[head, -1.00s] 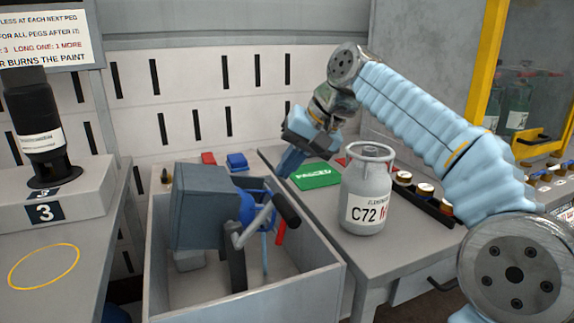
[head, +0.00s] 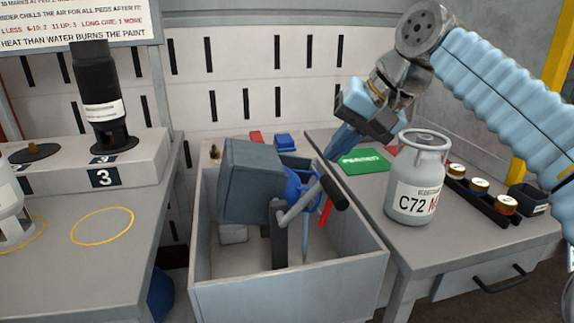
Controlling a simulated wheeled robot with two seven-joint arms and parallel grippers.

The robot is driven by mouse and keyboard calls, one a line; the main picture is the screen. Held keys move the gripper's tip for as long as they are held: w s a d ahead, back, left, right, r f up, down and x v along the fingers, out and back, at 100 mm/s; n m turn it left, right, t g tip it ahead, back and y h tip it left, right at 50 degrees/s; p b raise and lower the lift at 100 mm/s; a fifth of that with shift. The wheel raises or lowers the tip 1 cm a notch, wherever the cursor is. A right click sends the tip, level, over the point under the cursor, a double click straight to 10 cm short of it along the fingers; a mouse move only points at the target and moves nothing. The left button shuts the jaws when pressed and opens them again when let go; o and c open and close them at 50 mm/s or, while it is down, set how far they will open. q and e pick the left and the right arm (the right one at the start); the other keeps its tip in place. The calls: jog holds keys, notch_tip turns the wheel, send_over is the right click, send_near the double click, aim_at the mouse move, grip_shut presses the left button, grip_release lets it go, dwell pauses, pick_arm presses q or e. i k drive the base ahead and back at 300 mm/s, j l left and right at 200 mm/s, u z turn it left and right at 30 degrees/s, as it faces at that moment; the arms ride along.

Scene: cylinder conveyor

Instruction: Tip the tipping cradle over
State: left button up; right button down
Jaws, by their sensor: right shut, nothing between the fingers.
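I cannot pick out the tipping cradle for sure. The likeliest match is a blue-grey box-shaped body (head: 252,182) with a cranked metal lever (head: 296,212) ending in a black grip (head: 334,192), set in a grey open-topped bin (head: 290,298). The body looks slightly tilted, and its underside is partly hidden. My right gripper (head: 337,146) is shut and empty. It points down and left above the back of the right bench, beyond the black grip and apart from it. My left gripper is not in view.
A grey cylinder marked C72 (head: 414,182) stands upright on the right bench (head: 428,242), near my right gripper. A dark cylinder (head: 102,95) stands on the left block numbered 3.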

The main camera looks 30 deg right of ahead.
aim_at(252, 175)
jog(key=k, duration=1)
